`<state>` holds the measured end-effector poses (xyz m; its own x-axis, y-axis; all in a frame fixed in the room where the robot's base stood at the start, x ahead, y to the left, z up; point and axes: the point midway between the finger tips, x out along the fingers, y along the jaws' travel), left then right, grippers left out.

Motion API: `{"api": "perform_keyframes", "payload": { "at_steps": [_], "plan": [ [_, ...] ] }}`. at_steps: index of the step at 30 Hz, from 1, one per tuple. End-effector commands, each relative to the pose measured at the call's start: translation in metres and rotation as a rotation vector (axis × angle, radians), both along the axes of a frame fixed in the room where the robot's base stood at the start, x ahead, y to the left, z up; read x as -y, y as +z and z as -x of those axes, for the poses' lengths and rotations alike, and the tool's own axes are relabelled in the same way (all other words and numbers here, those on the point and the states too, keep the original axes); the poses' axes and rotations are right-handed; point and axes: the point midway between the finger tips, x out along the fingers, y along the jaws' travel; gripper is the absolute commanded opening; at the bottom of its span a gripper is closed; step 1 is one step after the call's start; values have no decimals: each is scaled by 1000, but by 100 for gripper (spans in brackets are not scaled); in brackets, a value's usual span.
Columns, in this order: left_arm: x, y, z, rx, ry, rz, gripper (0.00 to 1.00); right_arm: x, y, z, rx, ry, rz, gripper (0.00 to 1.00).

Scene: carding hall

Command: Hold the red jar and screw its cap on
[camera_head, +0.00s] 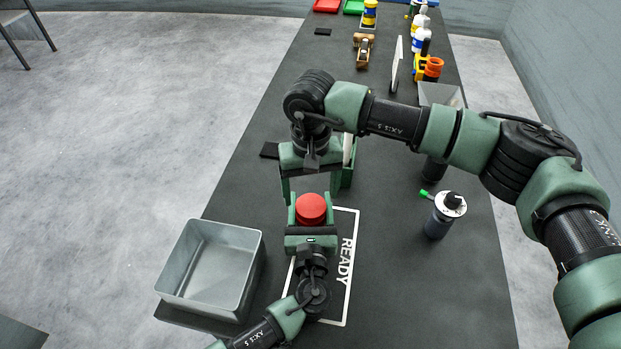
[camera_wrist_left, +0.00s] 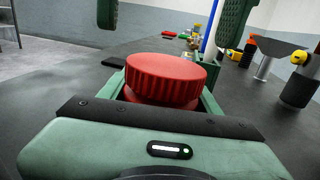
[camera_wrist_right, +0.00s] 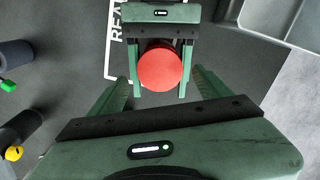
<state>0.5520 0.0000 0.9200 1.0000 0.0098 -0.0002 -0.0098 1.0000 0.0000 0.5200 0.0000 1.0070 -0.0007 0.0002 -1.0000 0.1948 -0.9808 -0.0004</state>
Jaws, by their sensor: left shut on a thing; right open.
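The red jar with its ribbed red cap (camera_wrist_left: 166,72) stands in my left gripper (camera_head: 311,214), whose fingers close on its sides. A red part shows below the cap's rim in the left wrist view; whether the cap is fully seated cannot be told. In the head view the round cap top (camera_head: 311,206) faces up. My right gripper (camera_head: 311,190) is open and empty, pointing down above and just behind the jar. In the right wrist view its fingers are spread wide, with the cap (camera_wrist_right: 160,66) beyond their tips.
A grey open bin (camera_head: 255,240) stands at the left table edge. A white READY outline (camera_head: 346,262) surrounds the jar's area. A dark canister with a white top (camera_head: 440,218) stands to the right. A green holder (camera_head: 348,176) is behind my right gripper; bottles and tools line the far table.

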Motion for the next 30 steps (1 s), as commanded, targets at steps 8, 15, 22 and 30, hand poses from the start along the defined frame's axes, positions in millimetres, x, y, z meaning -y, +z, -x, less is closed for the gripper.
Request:
{"api": "perform_keyframes", "payload": {
  "at_steps": [8, 15, 22, 30],
  "plan": [
    [0, 0, 0, -1, -1, 1, 0, 0, -33, 0, -1, -1, 1, 78],
    [0, 0, 0, -1, -1, 1, 0, 0, -37, 0, 1, 0, 0, 78],
    [0, 0, 0, -1, -1, 1, 0, 0, -37, 0, 1, 0, 0, 50],
    [0, 0, 0, -1, -1, 1, 0, 0, -37, 0, 1, -36, 0, 11]
  ]
}}
